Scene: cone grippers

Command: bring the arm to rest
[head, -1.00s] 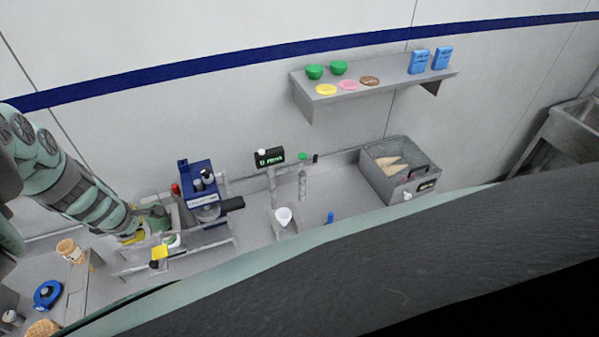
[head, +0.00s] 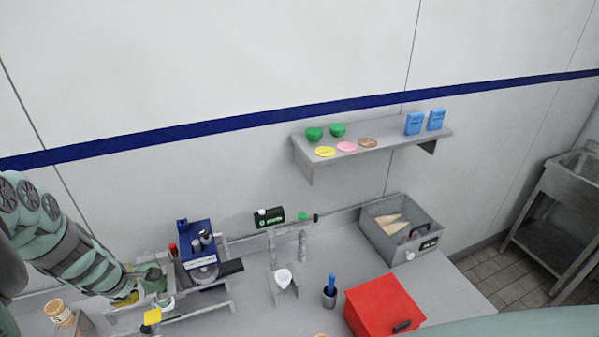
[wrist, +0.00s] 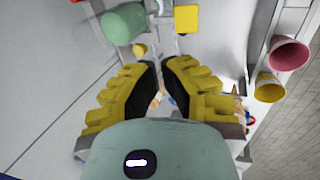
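My arm comes in from the left edge of the head view, with its green and grey links angled down to the right. My gripper's yellow fingers (head: 125,299) show small at the end of the arm, low over the left part of the counter. In the wrist view my gripper (wrist: 159,68) has two yellow ribbed fingers with black inner pads. A narrow gap shows between them. Nothing is clearly held; small things visible through the gap appear to lie beyond. I cannot tell whether the fingers touch anything.
The counter (head: 255,310) holds a blue machine (head: 199,250), a white cone-shaped cup (head: 283,277), a dark holder (head: 329,297), a red box (head: 378,306) and a grey bin (head: 375,235). A wall shelf (head: 305,148) carries bowls. Pink (wrist: 288,54) and yellow (wrist: 268,90) cups show in the wrist view.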

